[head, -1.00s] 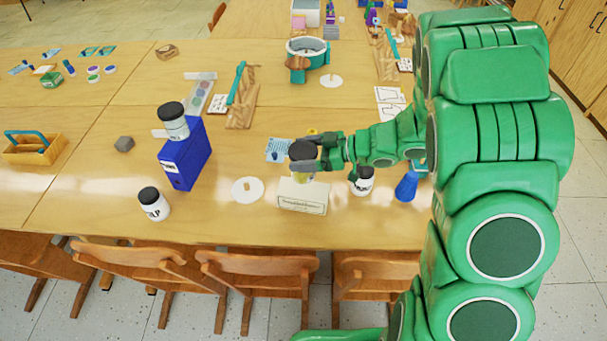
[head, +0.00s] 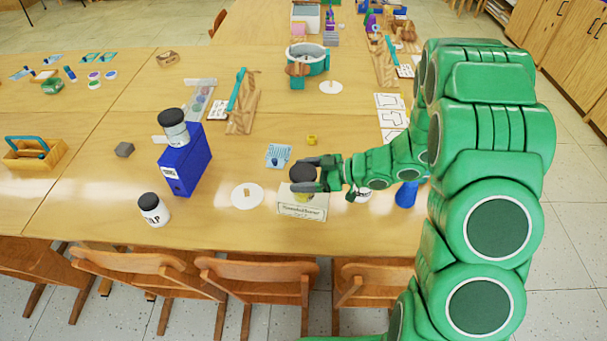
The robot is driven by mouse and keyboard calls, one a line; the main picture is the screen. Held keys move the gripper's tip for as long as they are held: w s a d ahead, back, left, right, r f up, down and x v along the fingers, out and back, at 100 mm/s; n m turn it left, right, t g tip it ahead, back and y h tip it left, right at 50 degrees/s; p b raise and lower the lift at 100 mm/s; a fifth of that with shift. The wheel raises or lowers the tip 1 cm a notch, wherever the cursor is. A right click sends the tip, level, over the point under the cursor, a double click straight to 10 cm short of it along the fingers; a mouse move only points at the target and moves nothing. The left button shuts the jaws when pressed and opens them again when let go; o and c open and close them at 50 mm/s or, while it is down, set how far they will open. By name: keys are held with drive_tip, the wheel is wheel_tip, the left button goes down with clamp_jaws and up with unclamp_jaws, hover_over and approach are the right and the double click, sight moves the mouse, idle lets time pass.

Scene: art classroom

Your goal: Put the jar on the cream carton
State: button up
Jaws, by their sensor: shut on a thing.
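The jar (head: 303,171) has a dark lid and a yellowish body, which my gripper partly covers. My gripper (head: 307,187) reaches in from the right and is shut on the jar. The jar is upright, directly over the cream carton (head: 302,212), a low box with a label on its front. The jar's base is at the level of the carton's top in the head view; I cannot tell whether they touch.
A white jar with a dark lid (head: 153,209) stands at left. Another jar (head: 173,128) is on a blue box file (head: 183,161). A third jar (head: 363,194) is partly hidden behind my arm. A blue flask (head: 405,194) stands right. A white disc (head: 247,196) lies beside the carton.

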drive_tip(key=shift+f, duration=0.1)
drive_tip(key=o, duration=1.1)
drive_tip(key=shift+d+r, duration=0.3)
drive_tip(key=shift+d, duration=0.1)
drive_tip(key=shift+v, duration=5.55)
